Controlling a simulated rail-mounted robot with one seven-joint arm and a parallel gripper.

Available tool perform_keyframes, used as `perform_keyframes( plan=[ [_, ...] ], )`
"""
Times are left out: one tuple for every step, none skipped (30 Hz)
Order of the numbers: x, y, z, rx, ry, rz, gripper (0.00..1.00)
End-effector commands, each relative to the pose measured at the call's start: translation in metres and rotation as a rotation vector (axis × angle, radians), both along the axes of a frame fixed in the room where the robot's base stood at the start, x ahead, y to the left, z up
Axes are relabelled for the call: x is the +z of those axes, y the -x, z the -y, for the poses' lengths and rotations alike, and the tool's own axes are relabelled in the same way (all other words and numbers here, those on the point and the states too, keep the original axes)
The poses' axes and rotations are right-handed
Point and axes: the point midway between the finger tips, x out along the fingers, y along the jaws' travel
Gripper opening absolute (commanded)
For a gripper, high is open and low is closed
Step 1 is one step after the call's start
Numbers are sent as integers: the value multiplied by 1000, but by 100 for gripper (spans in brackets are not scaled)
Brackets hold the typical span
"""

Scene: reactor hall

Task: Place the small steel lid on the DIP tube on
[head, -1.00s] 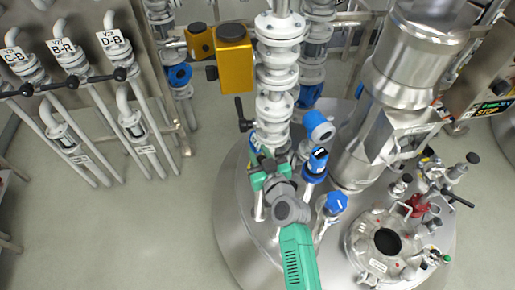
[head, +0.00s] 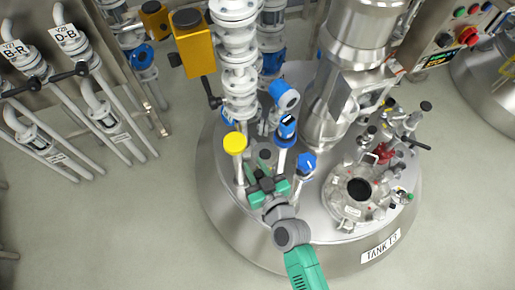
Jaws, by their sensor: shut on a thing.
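My gripper (head: 265,180), with green fingers, is above the tank top, to the left of the blue-headed tubes. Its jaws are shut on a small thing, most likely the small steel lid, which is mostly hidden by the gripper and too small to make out. A steel tube with a round yellow top (head: 235,142) stands upright just left of and beyond the gripper. I cannot read a label that marks the DIP tube. The held thing looks apart from the yellow top.
A white flanged pipe stack (head: 237,60) rises behind the gripper. Valve pipes (head: 100,110) stand left; floor between is clear.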

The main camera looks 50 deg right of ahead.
Motion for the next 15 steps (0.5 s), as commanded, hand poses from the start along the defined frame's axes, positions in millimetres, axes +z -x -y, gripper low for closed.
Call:
perform_keyframes(
  plan=[
    [24,10,0,-39,-6,-5,0],
    [26,17,1,-64,-7,-7,0],
    [27,26,1,-98,-8,-6,0],
    [28,33,1,-121,-6,-7,0],
    [28,40,1,-143,-4,-8,0],
    [29,49,1,-168,-1,-8,0],
    [29,55,0,-186,1,-8,0],
    [29,60,-1,-202,3,-7,0],
    [29,67,-2,-220,6,-8,0],
    [29,71,-2,-232,9,-8,0],
    [28,75,-3,-242,12,-8,0],
    [27,79,-3,-251,15,-8,0],
    [27,81,-4,-257,17,-7,0],
    [26,83,-4,-262,19,-7,0],
    [25,84,-4,-265,20,-6,0]
  ],
)
